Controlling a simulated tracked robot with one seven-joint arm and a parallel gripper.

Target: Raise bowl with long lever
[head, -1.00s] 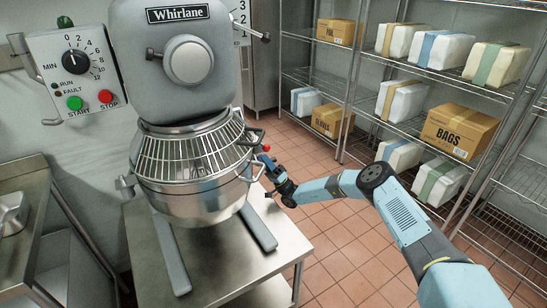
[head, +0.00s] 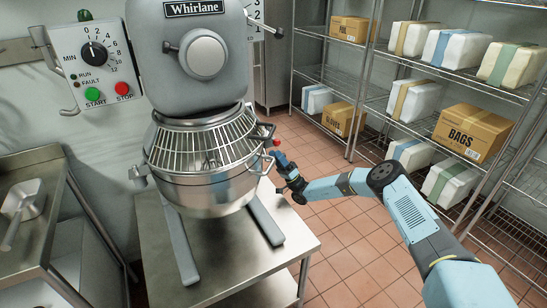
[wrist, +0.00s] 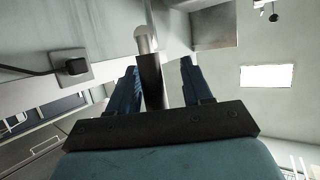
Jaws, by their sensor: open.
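The grey mixer (head: 190,65) stands on a steel table, with its steel bowl (head: 205,195) under a wire guard (head: 200,145). A small red knob (head: 272,141) shows at the bowl's right side, close to my gripper (head: 280,160). My gripper is right of the bowl, and its tips are small and partly hard to make out there. In the wrist view my blue fingers (wrist: 158,68) are open, with a dark rod (wrist: 151,82) with a pale rounded end between them. A gap shows on each side of the rod. I cannot tell whether this rod is the long lever.
A control panel (head: 95,65) with dial and buttons is at the left. A steel counter (head: 50,165) with a pan (head: 25,205) is at the left front. Wire shelves (head: 375,85) with boxes stand at the right. Tiled floor (head: 350,255) is open between the table and shelves.

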